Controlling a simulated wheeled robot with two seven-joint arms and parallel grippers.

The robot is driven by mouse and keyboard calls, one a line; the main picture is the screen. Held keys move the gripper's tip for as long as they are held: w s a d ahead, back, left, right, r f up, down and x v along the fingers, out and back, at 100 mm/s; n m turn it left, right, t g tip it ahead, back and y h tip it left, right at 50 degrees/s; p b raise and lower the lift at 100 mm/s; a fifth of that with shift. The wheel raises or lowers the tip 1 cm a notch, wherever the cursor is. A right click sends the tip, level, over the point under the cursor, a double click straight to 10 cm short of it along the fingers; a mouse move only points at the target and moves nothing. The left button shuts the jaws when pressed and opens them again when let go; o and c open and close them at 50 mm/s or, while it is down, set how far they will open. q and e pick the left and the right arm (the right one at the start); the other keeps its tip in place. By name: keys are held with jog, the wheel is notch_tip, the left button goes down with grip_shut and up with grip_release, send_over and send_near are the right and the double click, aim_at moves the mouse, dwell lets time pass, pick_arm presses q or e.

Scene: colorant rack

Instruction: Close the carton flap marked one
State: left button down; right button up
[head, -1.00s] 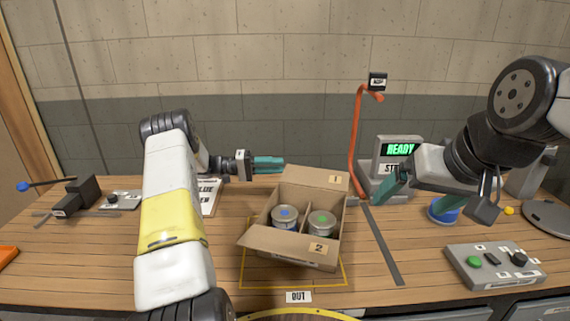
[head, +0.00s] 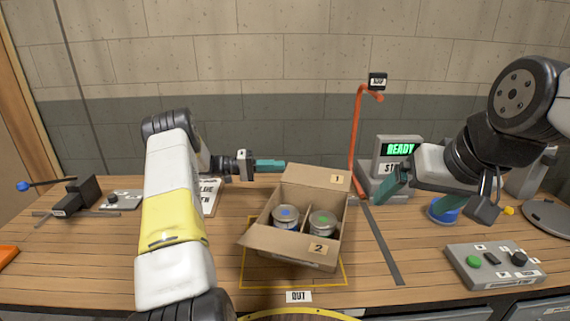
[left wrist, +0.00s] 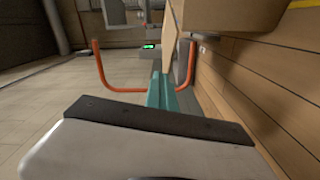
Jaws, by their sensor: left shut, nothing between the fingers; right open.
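An open cardboard carton (head: 292,258) stands on the table in the head view, with two cans, one with a blue mark (head: 286,217) and one with a green mark (head: 322,222), in its compartments. The flap marked 1 (head: 315,179) stands up at the back. The flap marked 2 (head: 285,246) leans outward at the front. My left gripper (head: 283,165) is shut and empty, its teal fingers at the upper left corner of flap 1; contact cannot be told. Its fingers also show in the left wrist view (left wrist: 162,92), beside cardboard. My right gripper (head: 393,185) is open and empty, right of the carton.
An orange hooked post (head: 356,140) and a grey READY display (head: 399,150) stand behind and right of the carton. A button box (head: 494,265) is at the front right. A sign (head: 209,196) stands behind my left arm. A yellow outline surrounds the carton's base.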

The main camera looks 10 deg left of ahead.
dwell(0.9)
pick_arm(q)
jog(key=c, duration=1.6)
grip_release()
jog(key=shift+c, duration=0.2)
jog(key=shift+a, duration=0.1)
jog(key=s+a, duration=0.1)
jog(key=a, duration=0.6)
jog(key=shift+s+a, duration=0.2)
jog(key=shift+s, duration=0.05)
